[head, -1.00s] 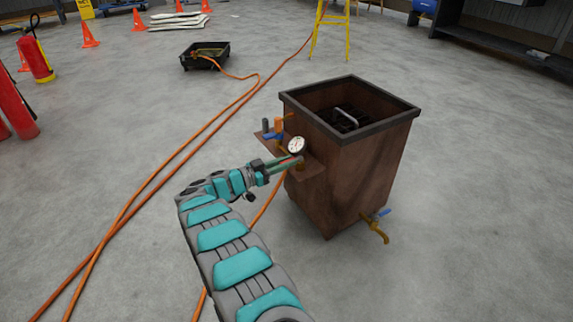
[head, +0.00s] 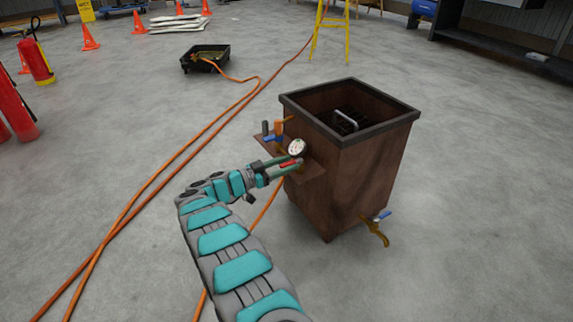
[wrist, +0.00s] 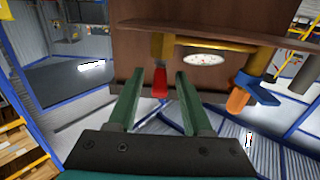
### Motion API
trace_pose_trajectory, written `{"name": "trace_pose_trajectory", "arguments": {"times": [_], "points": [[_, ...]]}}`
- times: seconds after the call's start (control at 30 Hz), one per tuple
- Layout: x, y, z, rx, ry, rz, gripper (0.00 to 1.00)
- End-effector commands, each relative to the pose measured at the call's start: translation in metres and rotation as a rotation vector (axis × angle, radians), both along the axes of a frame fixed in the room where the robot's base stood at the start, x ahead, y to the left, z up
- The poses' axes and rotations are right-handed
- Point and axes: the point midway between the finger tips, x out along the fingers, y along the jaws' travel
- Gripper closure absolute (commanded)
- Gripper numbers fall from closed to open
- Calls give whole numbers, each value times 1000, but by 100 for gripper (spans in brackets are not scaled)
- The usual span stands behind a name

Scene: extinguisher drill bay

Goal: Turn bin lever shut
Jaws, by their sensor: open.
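The brown metal bin (head: 365,180) stands right of centre in the head view, with a shelf of pipe fittings on its left side. A red lever (wrist: 160,83) hangs from the brass pipe (wrist: 235,43) in the wrist view; the red part also shows in the head view (head: 290,163). My gripper (wrist: 159,75) is open, with one finger on each side of the red lever near the fingertips. I cannot tell whether either finger touches it. A blue lever (wrist: 258,88) sits to the right, outside the fingers. The white gauge (head: 297,147) is just beyond my fingertips.
A second blue-handled tap (head: 377,228) sticks out low on the bin's right. Orange hoses (head: 165,190) cross the floor at left to a black tray (head: 205,58). Red extinguishers (head: 14,108) stand far left, a yellow ladder (head: 329,30) behind. Floor right of the bin is clear.

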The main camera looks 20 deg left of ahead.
Motion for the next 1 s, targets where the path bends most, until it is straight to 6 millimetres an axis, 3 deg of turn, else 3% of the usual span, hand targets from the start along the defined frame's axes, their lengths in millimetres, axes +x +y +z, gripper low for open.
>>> {"name": "trace_pose_trajectory", "arguments": {"times": [0.23, 0.7, 1.0], "points": [[-7, 7, 0, 0, 0, 2, 50], [-55, 50, -1, 1, 0, 2, 50], [-58, 52, -1, 0, 0, 0, 50]]}}
